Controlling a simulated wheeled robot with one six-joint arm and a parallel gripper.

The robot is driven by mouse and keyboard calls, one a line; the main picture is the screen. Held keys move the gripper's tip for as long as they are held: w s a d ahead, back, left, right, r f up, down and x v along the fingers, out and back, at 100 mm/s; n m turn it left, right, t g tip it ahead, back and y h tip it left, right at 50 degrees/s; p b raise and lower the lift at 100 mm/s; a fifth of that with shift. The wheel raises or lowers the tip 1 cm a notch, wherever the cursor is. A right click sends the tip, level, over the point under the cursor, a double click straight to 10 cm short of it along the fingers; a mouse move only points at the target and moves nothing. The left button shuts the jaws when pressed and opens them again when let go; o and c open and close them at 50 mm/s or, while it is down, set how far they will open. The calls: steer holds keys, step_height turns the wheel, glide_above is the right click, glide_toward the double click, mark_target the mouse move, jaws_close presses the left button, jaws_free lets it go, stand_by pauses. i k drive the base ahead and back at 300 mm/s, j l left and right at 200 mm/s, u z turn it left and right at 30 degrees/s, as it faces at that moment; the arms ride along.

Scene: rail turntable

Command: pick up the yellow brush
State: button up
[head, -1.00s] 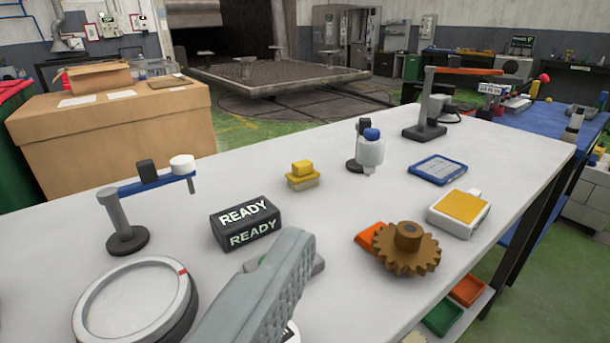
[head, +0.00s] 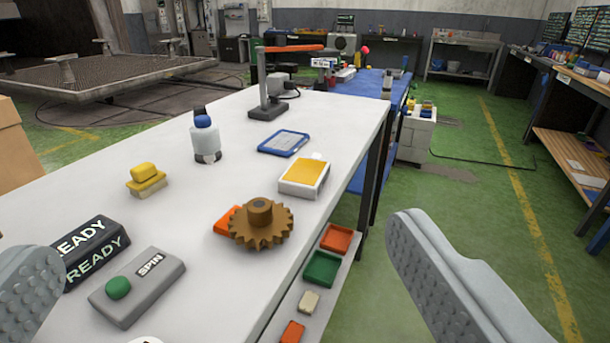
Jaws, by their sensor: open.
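The yellow brush (head: 146,179) stands on the white table (head: 290,217) at its left side, a yellow grip on a tan bristle block. My gripper (head: 215,290) is open and empty. One finger shows at the lower left and the other at the lower right, wide apart. The brush is farther off than the fingers and up and left of the middle of the gap, touching neither.
Near the brush are a black READY sign (head: 92,250), a grey SPIN button box (head: 138,287) and a bottle with a blue cap (head: 206,139). A brown gear (head: 261,224) and a yellow-topped white box (head: 304,177) stand right. Green floor lies beyond the table's right edge.

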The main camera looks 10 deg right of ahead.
mark_target(147, 180)
steer(key=i+l+u, duration=0.65)
steer(key=l, duration=0.25)
steer(key=l+u, duration=0.25)
steer(key=i+l+u, duration=0.2)
steer(key=l, duration=0.25)
